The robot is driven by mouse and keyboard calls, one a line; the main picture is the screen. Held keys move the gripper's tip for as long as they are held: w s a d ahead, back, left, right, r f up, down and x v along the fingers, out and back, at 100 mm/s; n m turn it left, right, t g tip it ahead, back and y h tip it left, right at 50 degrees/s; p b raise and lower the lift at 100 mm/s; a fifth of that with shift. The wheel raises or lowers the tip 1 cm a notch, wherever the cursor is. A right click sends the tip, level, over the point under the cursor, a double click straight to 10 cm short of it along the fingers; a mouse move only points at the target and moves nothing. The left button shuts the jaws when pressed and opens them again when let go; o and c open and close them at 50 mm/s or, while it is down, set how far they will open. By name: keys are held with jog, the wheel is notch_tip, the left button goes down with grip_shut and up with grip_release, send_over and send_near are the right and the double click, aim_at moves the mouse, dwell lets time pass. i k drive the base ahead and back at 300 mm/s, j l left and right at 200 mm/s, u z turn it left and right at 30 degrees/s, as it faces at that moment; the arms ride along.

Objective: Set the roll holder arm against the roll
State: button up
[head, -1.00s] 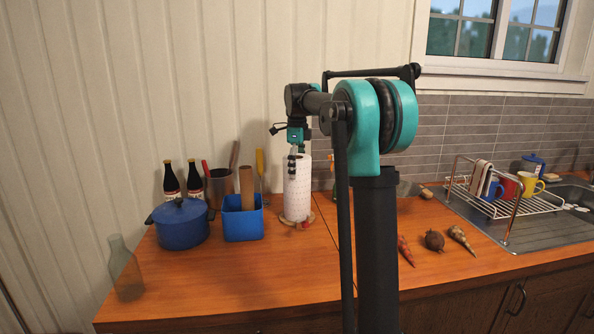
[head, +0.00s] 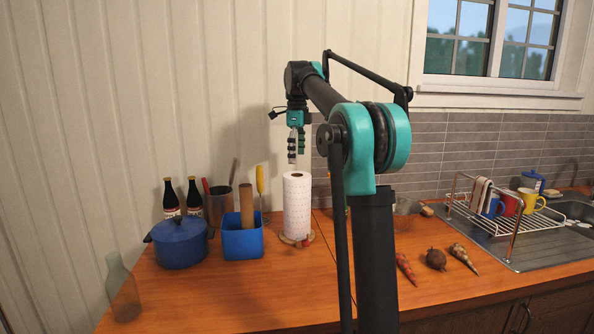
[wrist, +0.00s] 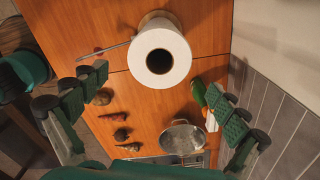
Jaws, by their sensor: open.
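The white paper roll (head: 297,207) stands upright on its round wooden base (head: 289,241) on the counter. In the wrist view the roll (wrist: 176,40) is seen from above, with its dark core open. The holder arm (wrist: 119,45) shows there as a thin grey rod with a red end, swung out to the left and apart from the roll. In the head view a small red part (head: 306,242) shows low by the base; its rod cannot be made out. My gripper (head: 296,150) is open and empty above the roll, fingers pointing down.
A blue bin (head: 243,240), blue pot (head: 180,244), dark bottles (head: 194,196) and a clear bottle (head: 122,288) stand left of the roll. A metal pan (wrist: 182,138), vegetables (head: 436,258) and dish rack (head: 510,215) lie right. The front counter is mostly clear.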

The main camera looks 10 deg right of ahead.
aim_at(306, 243)
jog(key=k, duration=1)
